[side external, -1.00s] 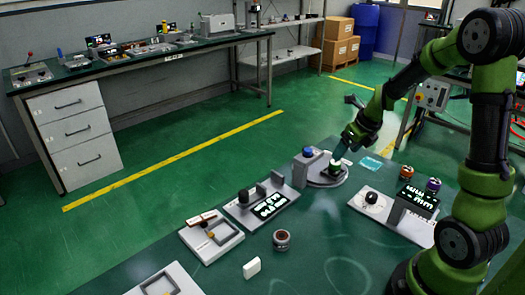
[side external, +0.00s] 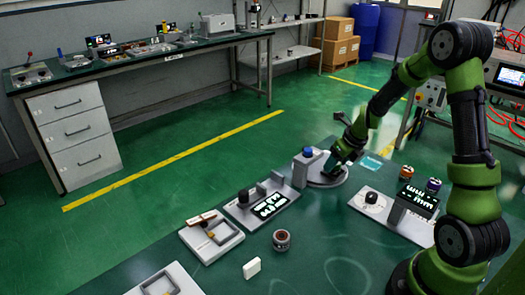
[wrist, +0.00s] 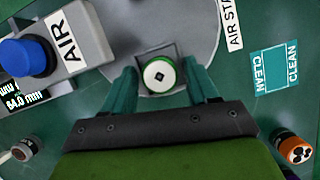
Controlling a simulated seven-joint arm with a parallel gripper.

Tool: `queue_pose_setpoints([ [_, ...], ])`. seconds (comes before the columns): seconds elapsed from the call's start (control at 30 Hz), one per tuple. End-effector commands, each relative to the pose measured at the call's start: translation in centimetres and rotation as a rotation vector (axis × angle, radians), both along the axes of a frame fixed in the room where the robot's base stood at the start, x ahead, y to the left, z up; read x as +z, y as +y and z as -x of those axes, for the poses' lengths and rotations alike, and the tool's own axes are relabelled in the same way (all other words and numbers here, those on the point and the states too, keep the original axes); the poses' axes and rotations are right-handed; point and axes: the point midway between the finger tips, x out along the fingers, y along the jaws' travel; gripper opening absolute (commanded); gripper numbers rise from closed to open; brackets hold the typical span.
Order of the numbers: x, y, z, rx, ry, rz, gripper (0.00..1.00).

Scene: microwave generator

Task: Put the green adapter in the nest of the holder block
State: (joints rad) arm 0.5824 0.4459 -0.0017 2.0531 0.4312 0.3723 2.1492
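The green adapter (wrist: 159,76) shows in the wrist view as a round white top with a green rim and a small dark diamond in its centre. It sits within a small square grey block (wrist: 174,50) on the round grey plate, probably the holder block; how deep it sits, I cannot tell. My gripper (wrist: 160,68) is open, with one teal finger on each side of the adapter and a visible gap at both sides. In the side view my gripper (side external: 338,163) is low over the round plate (side external: 322,182) and hides the adapter.
A grey AIR unit with a blue button (wrist: 28,56) stands close to the left of my gripper. A teal CLEAN mat (wrist: 275,68) lies to the right. An orange-topped knob (wrist: 295,149) is at lower right. A round dark part (side external: 281,239) and a white block (side external: 251,268) lie on the table.

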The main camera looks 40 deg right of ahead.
Motion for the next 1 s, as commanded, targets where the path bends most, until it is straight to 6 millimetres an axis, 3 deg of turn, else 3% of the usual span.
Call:
queue_pose_setpoints([
  [0.03,0.0,0.0,0.0,0.000,0.000,0.000,0.50],
  [0.37,0.1,0.0,0.0,0.000,-0.001,0.000,0.00],
  [0.67,1.1,0.0,-0.1,0.002,-0.003,0.004,0.00],
  [1.0,7.7,0.0,-0.1,0.002,-0.005,0.003,0.00],
])
